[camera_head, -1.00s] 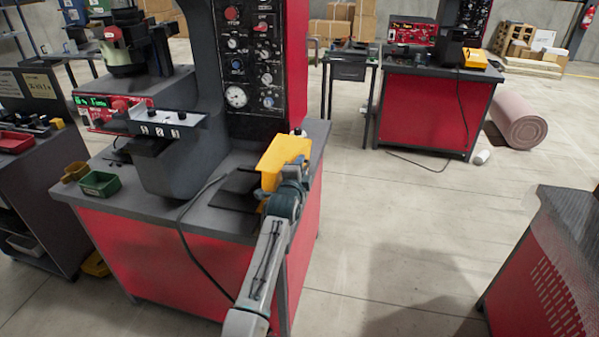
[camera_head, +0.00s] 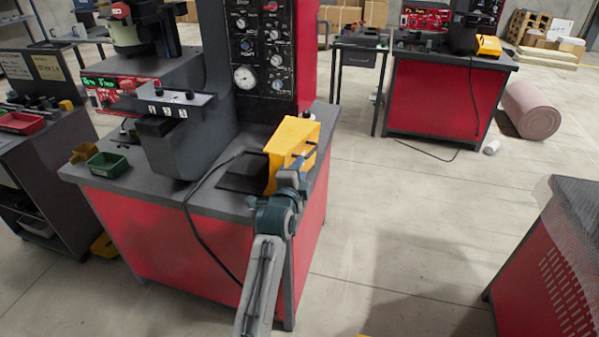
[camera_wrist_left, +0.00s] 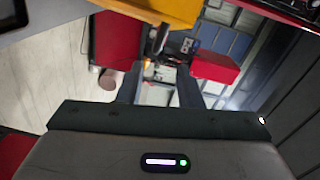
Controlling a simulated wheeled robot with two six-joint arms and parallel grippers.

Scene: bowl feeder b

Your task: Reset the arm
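My left arm rises from the bottom of the head view, and my left gripper (camera_head: 303,160) is beside the yellow box (camera_head: 287,140) on the front right of the red bench. The arm partly covers the box's lower side; I cannot tell whether they touch. In the left wrist view the two dark fingers of the gripper (camera_wrist_left: 158,88) stand apart with nothing between them. A yellow surface (camera_wrist_left: 165,8) crosses the top of that view. My right gripper is in no view.
The red bench (camera_head: 190,225) carries a bowl feeder machine with a control panel (camera_head: 263,45), a green bin (camera_head: 107,165) and a black cable. A second red bench (camera_head: 440,105) stands behind, with a pink roll (camera_head: 531,110) nearby.

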